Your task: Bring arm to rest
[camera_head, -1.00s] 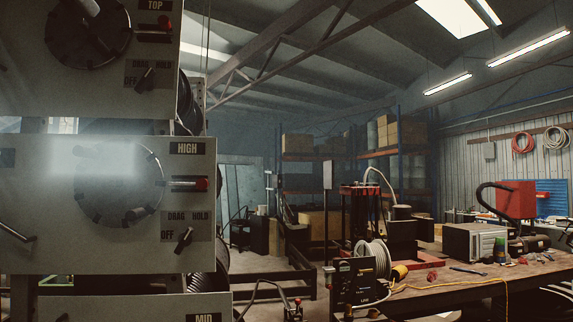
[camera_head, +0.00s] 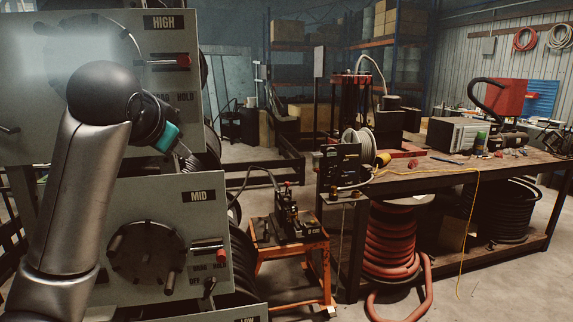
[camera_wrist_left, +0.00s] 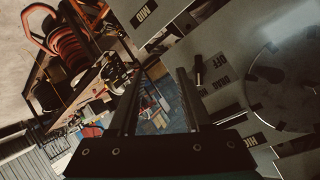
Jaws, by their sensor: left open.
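My left arm (camera_head: 75,190) rises in front of the grey reel panels at the left of the head view. My left gripper (camera_head: 190,163) points down and right, in front of the right edge of the panel marked HIGH (camera_head: 165,23). In the wrist view the two dark fingers of the left gripper (camera_wrist_left: 157,88) stand apart with nothing between them. The HIGH panel's round dial (camera_wrist_left: 280,90) and small black knob (camera_wrist_left: 197,72) lie to the right of the fingers. My right gripper is not in view.
Below is the MID panel (camera_head: 197,196) with a dial (camera_head: 147,251) and red-tipped lever (camera_head: 207,245). An orange stand (camera_head: 290,243) with a black device is right of the panels. The workbench (camera_head: 440,180) stands further right, with a red hose reel (camera_head: 390,240) underneath. Floor shows between.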

